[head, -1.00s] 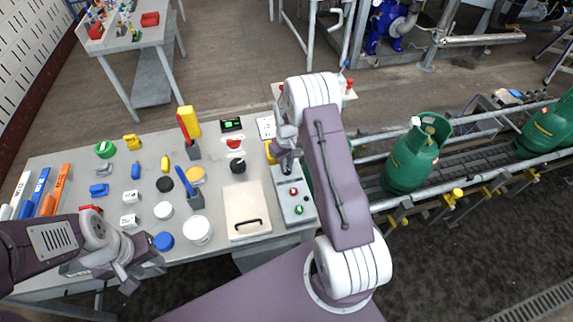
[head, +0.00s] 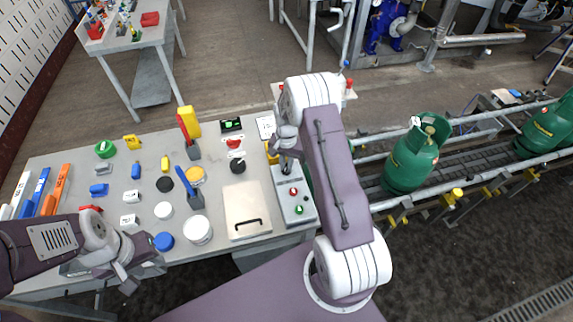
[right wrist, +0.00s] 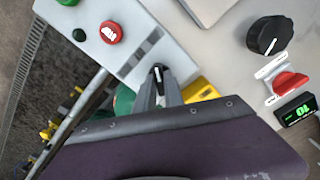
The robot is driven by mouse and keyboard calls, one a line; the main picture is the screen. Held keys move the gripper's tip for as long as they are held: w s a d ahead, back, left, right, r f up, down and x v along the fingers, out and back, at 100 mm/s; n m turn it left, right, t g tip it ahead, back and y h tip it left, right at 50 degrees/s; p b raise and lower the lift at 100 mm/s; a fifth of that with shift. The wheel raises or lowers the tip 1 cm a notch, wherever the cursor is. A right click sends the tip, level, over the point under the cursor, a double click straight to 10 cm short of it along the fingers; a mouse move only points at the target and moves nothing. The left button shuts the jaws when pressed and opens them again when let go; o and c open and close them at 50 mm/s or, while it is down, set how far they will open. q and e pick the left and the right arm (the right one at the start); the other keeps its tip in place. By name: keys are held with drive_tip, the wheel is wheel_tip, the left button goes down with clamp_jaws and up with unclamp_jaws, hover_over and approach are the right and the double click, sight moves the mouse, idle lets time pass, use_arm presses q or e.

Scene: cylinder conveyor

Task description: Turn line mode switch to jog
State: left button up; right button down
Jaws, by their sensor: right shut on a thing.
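The grey control box (head: 306,218) stands at the table's right end, with a red button (head: 293,191) and a green button (head: 299,210). My right gripper (head: 287,163) is at the box's far end, pointing down. In the right wrist view its narrow fingers (right wrist: 158,88) are shut on a small black switch knob (right wrist: 158,71) with a white mark. The fingers hide most of the knob, and I cannot read any position labels. My left gripper (head: 136,274) hangs near the table's front left edge, away from the box; its jaw opening is unclear.
A black dial (right wrist: 270,36), a red knob (right wrist: 290,83) and a green-lit display (right wrist: 298,109) sit beside the box. A beige lidded panel (head: 245,205) with a handle lies left of it. Green gas cylinders (head: 412,158) stand on the conveyor to the right.

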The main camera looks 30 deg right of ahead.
sight(286, 166)
drive_tip(key=shift+m, duration=1.4)
drive_tip(key=c, duration=1.4)
unclamp_jaws()
drive_tip(key=shift+c, duration=0.2)
wheel_tip(286, 166, up, 9)
drive_tip(key=b, duration=0.1)
